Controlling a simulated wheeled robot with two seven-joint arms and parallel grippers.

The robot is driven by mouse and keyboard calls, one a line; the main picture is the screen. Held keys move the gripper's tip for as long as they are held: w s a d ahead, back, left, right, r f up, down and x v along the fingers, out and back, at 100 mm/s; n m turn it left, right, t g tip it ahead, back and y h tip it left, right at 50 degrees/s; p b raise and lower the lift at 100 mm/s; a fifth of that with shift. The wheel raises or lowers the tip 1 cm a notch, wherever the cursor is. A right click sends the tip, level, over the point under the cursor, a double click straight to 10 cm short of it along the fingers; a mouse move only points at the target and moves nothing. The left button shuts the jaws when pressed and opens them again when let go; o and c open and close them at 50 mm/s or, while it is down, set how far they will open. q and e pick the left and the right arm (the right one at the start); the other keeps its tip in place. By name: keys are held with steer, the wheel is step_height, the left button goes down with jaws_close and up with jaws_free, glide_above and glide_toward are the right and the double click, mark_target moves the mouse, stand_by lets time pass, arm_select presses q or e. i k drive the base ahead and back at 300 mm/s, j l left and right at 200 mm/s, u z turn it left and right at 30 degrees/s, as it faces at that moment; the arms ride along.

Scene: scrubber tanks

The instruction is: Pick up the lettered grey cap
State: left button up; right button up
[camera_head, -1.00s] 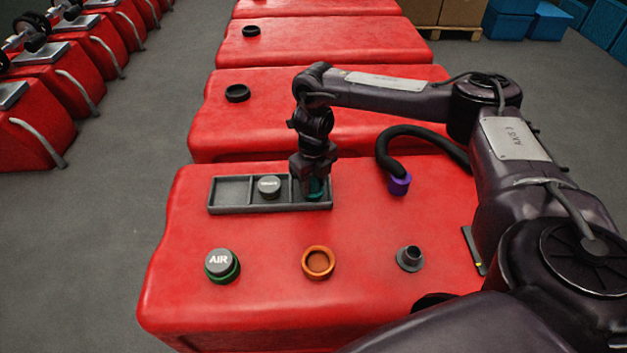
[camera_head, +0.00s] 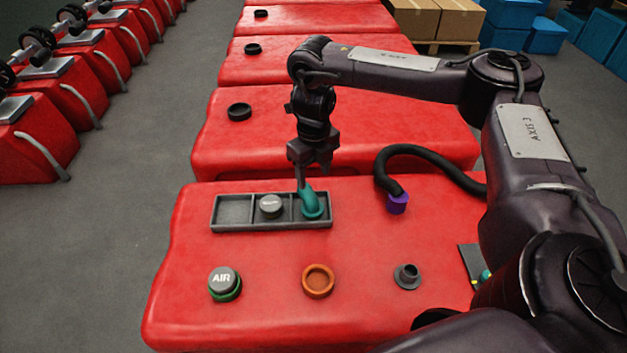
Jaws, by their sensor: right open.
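A grey cap with small, unreadable lettering (camera_head: 271,206) sits in the middle compartment of the dark grey tray (camera_head: 233,226). A second grey cap, lettered AIR (camera_head: 223,278), sits on a green ring (camera_head: 226,295) at the front left of the red tank. A teal hooked piece (camera_head: 313,207) stands in the tray's right compartment. My right gripper (camera_head: 303,183) is open, pointing down just above and behind the teal piece, to the right of the tray's cap. Whether it touches the teal piece is unclear. My left gripper is out of view.
An orange ring (camera_head: 318,281) and a dark grey flanged neck (camera_head: 407,276) stand on the red tank (camera_head: 365,325). A black hose with a purple end (camera_head: 397,203) lies right of the tray. The tray's left compartment is empty.

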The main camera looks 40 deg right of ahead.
mark_target(222, 280)
steer(key=k, duration=1.5)
